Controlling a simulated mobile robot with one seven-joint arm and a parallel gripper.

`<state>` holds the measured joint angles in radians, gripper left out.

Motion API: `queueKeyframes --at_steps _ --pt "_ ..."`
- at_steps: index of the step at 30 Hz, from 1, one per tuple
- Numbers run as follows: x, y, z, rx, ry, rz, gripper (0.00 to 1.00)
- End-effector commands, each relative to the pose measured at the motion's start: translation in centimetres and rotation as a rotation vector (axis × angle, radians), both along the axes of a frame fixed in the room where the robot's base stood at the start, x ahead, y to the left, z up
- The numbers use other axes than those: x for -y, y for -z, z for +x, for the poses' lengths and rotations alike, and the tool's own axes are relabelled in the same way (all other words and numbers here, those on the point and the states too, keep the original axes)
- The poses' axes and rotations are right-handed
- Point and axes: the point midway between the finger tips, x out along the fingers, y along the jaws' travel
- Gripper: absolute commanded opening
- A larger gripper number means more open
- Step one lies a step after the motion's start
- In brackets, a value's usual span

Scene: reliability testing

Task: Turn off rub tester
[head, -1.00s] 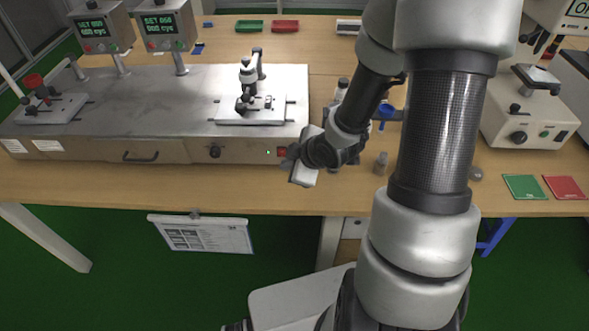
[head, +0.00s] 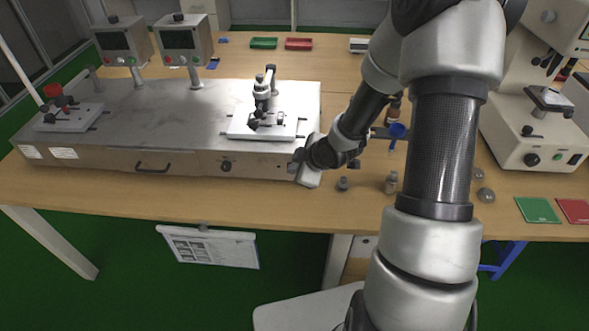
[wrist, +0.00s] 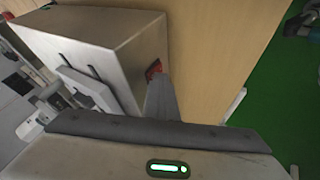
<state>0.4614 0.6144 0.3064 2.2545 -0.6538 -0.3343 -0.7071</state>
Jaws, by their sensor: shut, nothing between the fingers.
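The rub tester (head: 170,110) is a long grey metal machine on the table in the head view. Its two display boxes (head: 124,42) and (head: 185,40) on posts have dark screens with no lit text. My gripper (head: 296,164) is shut and empty at the right end of the tester's front face. It covers the spot of the red switch in the head view. In the wrist view the red switch (wrist: 153,69) shows on the tester's face, right by the tip of my shut fingers (wrist: 160,82). I cannot tell if they touch.
Small metal weights (head: 391,182) and a blue-topped item (head: 397,131) stand right of my gripper. A white-based instrument (head: 530,145) and green (head: 538,210) and red pads lie further right. A clipboard sheet (head: 210,246) hangs at the table's front edge.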

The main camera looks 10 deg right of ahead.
Motion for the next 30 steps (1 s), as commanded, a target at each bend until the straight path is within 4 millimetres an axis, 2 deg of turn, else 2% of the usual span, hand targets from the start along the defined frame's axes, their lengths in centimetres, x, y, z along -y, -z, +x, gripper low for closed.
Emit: queueKeyframes --at_steps 8,18,30 --pt "0.1 -0.3 0.1 0.006 0.002 0.000 0.00" --pt "0.1 -1.8 0.2 0.007 0.002 0.000 0.00" --pt "0.0 -1.7 0.1 0.005 0.001 0.000 0.00"
